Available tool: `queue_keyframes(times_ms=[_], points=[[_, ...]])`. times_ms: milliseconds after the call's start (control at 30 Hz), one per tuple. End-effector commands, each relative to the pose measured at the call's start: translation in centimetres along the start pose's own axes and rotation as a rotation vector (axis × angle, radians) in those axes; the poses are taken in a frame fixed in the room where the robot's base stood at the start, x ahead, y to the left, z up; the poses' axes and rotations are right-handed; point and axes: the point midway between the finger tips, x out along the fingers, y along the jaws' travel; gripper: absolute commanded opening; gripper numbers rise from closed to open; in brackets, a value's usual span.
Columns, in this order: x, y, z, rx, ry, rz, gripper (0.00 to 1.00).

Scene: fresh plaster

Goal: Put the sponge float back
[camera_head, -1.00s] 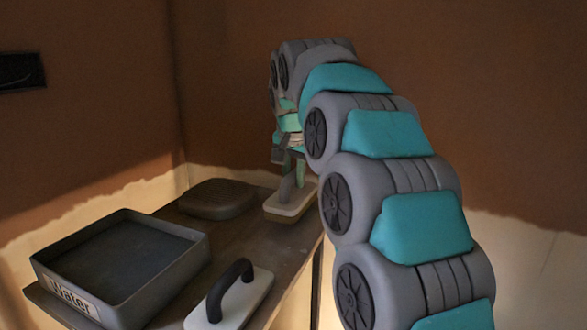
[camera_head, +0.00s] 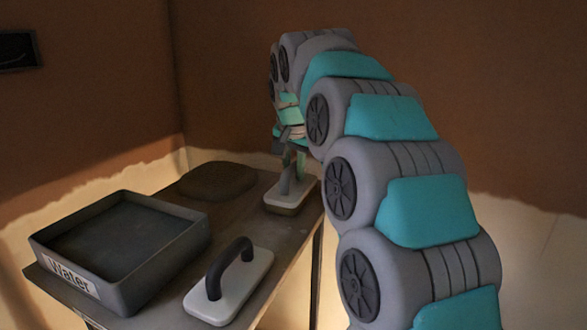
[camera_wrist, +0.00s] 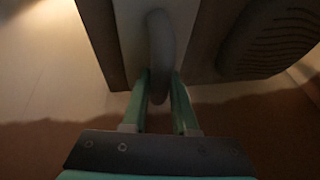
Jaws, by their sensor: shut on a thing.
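A float with a pale top plate, a thicker brownish layer underneath and a grey handle (camera_head: 291,196) is at the far right corner of the bench; I take it as the sponge float. It is level and low over the bench top, or touching it; I cannot tell which. My gripper (camera_wrist: 162,98) is shut on its grey handle, which also shows in the wrist view (camera_wrist: 160,42), between the two green fingers. My arm hides part of the gripper in the head view.
A dark ribbed pad (camera_head: 217,179) lies left of the held float. A grey tray labelled "Water" (camera_head: 128,292) stands at the front left of the bench (camera_head: 242,222). A white float with a black handle (camera_head: 255,272) lies at the near right edge. Walls stand close behind.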

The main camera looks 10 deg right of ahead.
Motion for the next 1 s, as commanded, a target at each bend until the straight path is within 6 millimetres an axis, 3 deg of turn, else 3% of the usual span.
queue_keyframes(times_ms=[300,333,633,1000], points=[[0.12,0.03,0.04,0.000,0.001,0.000,0.00],[0.12,0.03,0.04,0.000,0.000,0.000,0.28],[0.14,0.03,0.06,0.000,0.000,0.000,0.62],[0.15,0.03,0.07,0.000,0.000,0.000,0.62]])
